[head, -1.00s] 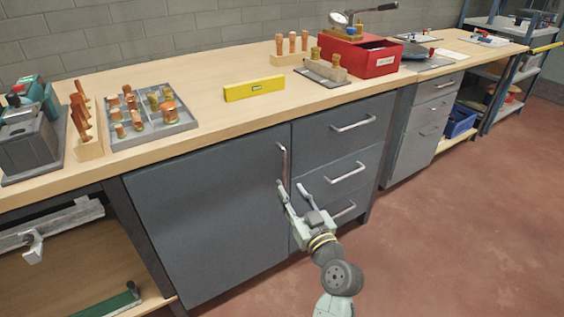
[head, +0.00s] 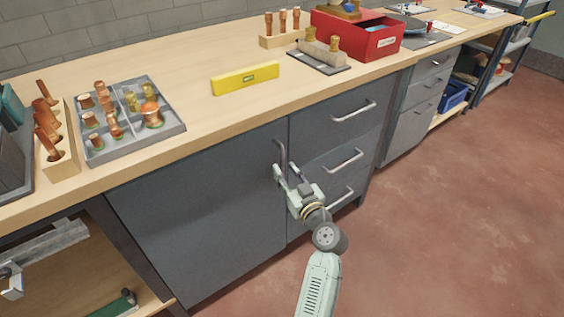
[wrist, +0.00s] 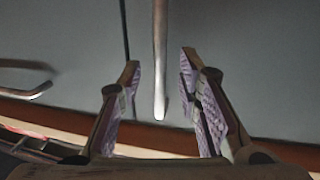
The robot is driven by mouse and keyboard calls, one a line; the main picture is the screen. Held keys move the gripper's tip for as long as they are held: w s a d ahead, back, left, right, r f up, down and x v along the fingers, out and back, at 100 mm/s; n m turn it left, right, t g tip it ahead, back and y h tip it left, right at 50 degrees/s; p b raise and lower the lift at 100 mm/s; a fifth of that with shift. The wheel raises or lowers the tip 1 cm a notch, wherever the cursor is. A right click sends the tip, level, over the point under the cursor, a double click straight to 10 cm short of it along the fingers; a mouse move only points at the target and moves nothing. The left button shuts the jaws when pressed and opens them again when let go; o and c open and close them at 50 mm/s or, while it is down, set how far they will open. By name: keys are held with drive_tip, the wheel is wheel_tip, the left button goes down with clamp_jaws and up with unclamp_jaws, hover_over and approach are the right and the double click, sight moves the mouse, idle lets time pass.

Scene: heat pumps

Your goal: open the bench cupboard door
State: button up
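The grey cupboard door (head: 205,215) under the bench is shut, flush with the drawer fronts beside it. Its upright metal bar handle (head: 281,152) is near the door's top right edge. My gripper (head: 287,170) is open at the handle's lower end. In the wrist view the handle (wrist: 160,60) runs upright between the two spread fingers of my gripper (wrist: 159,70), with a gap on each side. How deep the handle sits between the fingers is hard to tell.
Drawers with bar handles (head: 354,110) are right of the door. The bench top (head: 200,110) holds a yellow level (head: 245,78), a tray of copper fittings (head: 170,135) and a red box (head: 375,42). An open shelf (head: 70,270) is left of the door. The red floor in front is clear.

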sight(283, 168)
drive_tip(key=shift+p+x, duration=0.3)
drive_tip(key=shift+x, duration=1.3)
clamp_jaws()
